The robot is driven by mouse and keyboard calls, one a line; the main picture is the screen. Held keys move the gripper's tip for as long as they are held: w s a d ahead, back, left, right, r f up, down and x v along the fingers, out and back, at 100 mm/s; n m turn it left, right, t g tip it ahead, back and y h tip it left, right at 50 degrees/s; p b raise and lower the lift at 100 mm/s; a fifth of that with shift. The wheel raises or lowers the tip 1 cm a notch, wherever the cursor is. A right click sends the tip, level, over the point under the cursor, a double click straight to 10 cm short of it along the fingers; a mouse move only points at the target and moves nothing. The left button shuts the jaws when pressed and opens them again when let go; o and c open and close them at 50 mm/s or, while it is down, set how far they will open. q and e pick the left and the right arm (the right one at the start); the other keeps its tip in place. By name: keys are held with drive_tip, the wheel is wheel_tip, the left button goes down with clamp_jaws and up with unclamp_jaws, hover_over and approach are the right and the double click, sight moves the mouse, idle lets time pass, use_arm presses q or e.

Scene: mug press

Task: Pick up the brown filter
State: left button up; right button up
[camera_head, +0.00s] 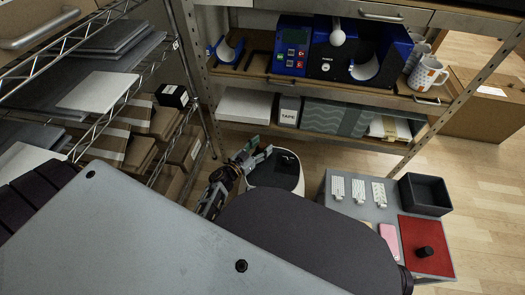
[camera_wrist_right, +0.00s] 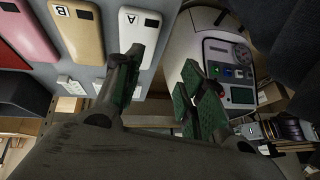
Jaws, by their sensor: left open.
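I cannot pick out a thing that is surely the brown filter. My left gripper (camera_head: 255,158) is open and empty beside a white bin-like machine in the head view.
The white machine (camera_head: 297,182) stands near a grey table (camera_head: 345,208) with white strips, a black tray (camera_head: 426,192), a red mat (camera_head: 411,232) and a dark cylinder (camera_head: 424,252). A shelf holds a blue press (camera_head: 345,55) and mugs (camera_head: 427,74). A wire rack (camera_head: 145,75) stands left.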

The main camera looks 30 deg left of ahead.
use_arm(q)
drive_tip(key=shift+w+d, duration=0.1)
drive_tip(key=shift+w, duration=0.3)
drive_tip(key=c, duration=1.2)
